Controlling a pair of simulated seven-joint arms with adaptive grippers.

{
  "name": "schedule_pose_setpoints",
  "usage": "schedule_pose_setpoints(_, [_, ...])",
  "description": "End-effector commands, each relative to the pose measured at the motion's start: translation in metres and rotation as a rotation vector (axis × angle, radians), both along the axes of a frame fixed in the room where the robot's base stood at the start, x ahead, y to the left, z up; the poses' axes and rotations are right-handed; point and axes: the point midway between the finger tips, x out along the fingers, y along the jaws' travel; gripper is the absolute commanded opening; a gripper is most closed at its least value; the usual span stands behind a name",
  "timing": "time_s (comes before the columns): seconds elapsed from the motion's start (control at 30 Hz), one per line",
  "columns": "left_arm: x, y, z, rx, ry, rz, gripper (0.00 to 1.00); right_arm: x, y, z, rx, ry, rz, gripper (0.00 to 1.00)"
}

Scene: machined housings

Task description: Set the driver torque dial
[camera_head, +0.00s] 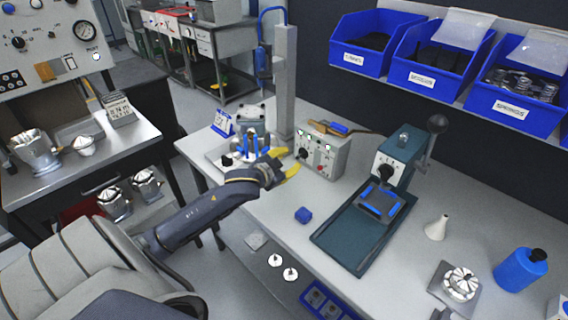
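A light grey control box (322,158) stands on the workbench, with a black dial (303,153) on its front, a green light and small red and dark controls. Its labels are too small to read, so I cannot tell which control is for torque. My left gripper (285,164) has yellow fingertips that stand apart with nothing seen between them. It is in front of and left of the box, near its dial side; whether it touches the box is unclear. A driver-like tool with orange and blue parts (331,127) lies on top of the box. My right gripper is not in view.
A green press (370,215) with a lever stands right of the box. A fixture with blue parts (250,146) and a grey post (286,85) are behind my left gripper. Blue bins (430,80) hang behind.

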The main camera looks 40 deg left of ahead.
Motion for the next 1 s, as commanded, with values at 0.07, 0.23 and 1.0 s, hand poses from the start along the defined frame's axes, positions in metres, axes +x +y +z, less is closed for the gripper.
schedule_pose_setpoints(0.07, [-0.009, 0.000, 0.003, 0.001, 0.000, 0.000, 0.34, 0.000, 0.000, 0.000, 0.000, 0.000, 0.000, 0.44])
schedule_pose_setpoints(0.23, [-0.021, -0.001, 0.007, 0.001, 0.000, 0.000, 0.34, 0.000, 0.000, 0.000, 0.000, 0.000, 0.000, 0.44])
schedule_pose_setpoints(1.0, [-0.023, 0.020, 0.000, 0.134, 0.020, 0.021, 0.34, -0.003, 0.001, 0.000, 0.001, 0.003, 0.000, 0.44])
